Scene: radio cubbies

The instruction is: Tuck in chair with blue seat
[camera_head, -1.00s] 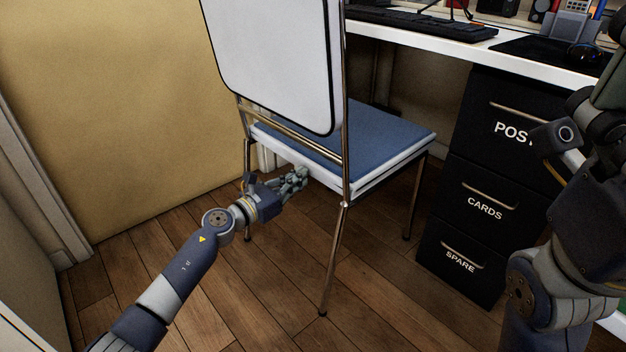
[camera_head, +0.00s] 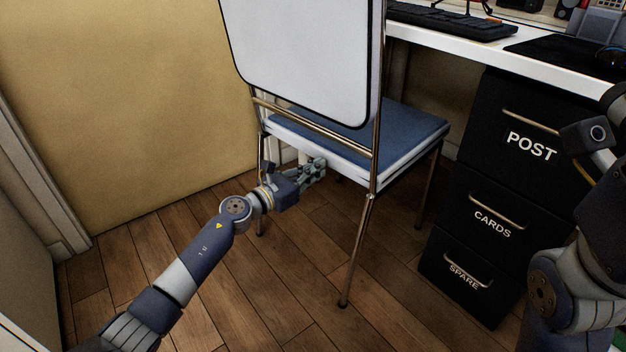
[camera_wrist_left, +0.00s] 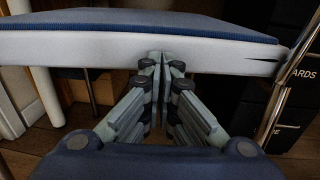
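The chair with the blue seat (camera_head: 408,126) stands in front of the desk, its white backrest (camera_head: 305,58) towards me. Its seat front part lies under or close to the desk edge. My left gripper (camera_head: 318,166) is at the rear edge of the seat, low behind the backrest. In the left wrist view its fingers (camera_wrist_left: 158,62) are together at the tips, against or very near the white seat edge (camera_wrist_left: 100,48); contact is hard to tell. Nothing shows between the fingers. My right arm is at the right edge of the head view; its fingers are not visible.
The white desk (camera_head: 470,50) holds a keyboard (camera_head: 455,22) and a black mat (camera_head: 560,52). A black drawer unit (camera_head: 480,190) labelled POST, CARDS and SPARE stands right of the chair. A yellowish wall panel (camera_head: 130,100) is at left. Wooden floor (camera_head: 270,290) is clear behind the chair.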

